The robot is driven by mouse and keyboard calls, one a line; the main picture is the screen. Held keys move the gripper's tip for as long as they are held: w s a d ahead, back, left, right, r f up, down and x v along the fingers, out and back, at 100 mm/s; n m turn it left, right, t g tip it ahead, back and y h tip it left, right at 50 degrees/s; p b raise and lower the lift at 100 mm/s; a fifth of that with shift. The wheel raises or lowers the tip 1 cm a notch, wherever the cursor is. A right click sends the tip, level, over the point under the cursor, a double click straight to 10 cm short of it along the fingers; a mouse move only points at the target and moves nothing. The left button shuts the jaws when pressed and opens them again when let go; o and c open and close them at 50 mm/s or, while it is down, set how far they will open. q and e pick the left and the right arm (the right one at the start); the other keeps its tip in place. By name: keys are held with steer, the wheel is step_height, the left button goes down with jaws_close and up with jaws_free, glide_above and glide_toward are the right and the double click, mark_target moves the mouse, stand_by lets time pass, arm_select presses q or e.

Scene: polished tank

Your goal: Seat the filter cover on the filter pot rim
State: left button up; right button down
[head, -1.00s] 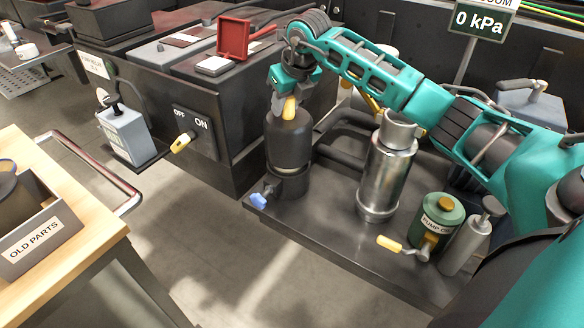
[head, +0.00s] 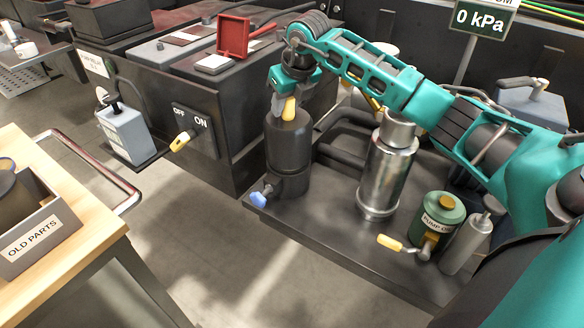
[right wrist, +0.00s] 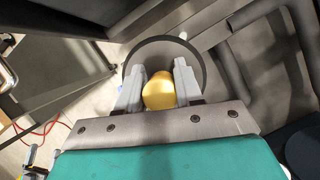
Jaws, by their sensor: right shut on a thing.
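The filter cover (head: 288,142) is a tall dark cylinder with a yellow knob on top. It stands upright over the filter pot (head: 291,184), a dark low cup at the left edge of the dark bench. Their edges look lined up and close together, but dark on dark I cannot tell whether the rim is fully met. My right gripper (head: 284,100) is shut on the yellow knob from above. In the right wrist view the gripper (right wrist: 158,80) has a finger on each side of the knob (right wrist: 159,93), above the round cover top (right wrist: 165,52). My left gripper is out of view.
A blue-handled valve (head: 259,197) sticks out beside the pot. To the right stand a shiny metal cylinder (head: 387,170), a green pump oil can (head: 442,215) and a grey bottle (head: 468,240). A switch with a yellow handle (head: 182,141) is at left.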

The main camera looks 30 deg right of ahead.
steer(key=shift+f+b, duration=0.45)
steer(key=shift+f, duration=0.25)
stand_by(0.8)
steer(key=shift+f, duration=0.45)
stand_by(0.6)
stand_by(0.6)
steer(key=shift+f, duration=0.1)
stand_by(0.4)
steer(key=c, duration=1.1)
jaws_free()
steer(key=shift+o, duration=0.2)
steer(key=shift+r, duration=0.25)
